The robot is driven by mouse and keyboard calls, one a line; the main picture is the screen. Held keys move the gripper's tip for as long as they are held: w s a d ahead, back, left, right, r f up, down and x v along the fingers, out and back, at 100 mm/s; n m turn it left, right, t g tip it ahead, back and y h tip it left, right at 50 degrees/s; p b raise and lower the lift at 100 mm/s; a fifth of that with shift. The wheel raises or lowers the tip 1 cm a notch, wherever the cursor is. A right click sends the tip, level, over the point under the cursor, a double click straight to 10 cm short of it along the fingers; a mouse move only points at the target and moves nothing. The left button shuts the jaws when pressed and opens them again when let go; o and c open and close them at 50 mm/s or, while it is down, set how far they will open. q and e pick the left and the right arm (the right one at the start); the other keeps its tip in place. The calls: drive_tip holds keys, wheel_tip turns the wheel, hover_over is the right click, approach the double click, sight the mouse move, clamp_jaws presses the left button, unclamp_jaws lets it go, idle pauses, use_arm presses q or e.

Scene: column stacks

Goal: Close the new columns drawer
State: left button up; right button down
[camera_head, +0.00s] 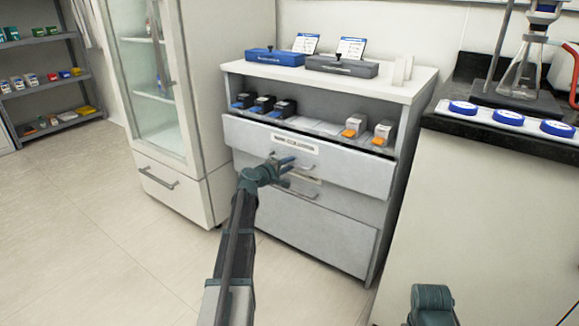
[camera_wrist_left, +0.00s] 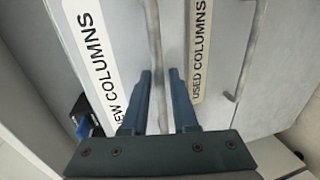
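The new columns drawer (camera_head: 357,171) is the upper drawer of a grey cabinet with a white top. Its front stands out from the lower front, so it is partly pulled out. Its "NEW COLUMNS" label (camera_wrist_left: 95,60) shows in the left wrist view. My left gripper (camera_head: 292,171) is at the drawer front. In the left wrist view, its two fingers (camera_wrist_left: 160,72) are apart, with the drawer's bar handle (camera_wrist_left: 153,30) running between them; contact is unclear. My right gripper (camera_head: 432,300) shows only in part at the bottom; its fingers are hidden.
Below is the used columns drawer (camera_head: 310,228), labelled in the wrist view (camera_wrist_left: 198,55). Boxes with blue (camera_head: 284,108) and orange (camera_head: 383,133) parts stand above the upper front. A glass-door fridge (camera_head: 150,80) stands left, a black-topped bench (camera_head: 480,120) right. The left floor is clear.

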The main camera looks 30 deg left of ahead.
use_arm(q)
drive_tip(key=shift+w, duration=0.15)
clamp_jaws()
idle(1.4)
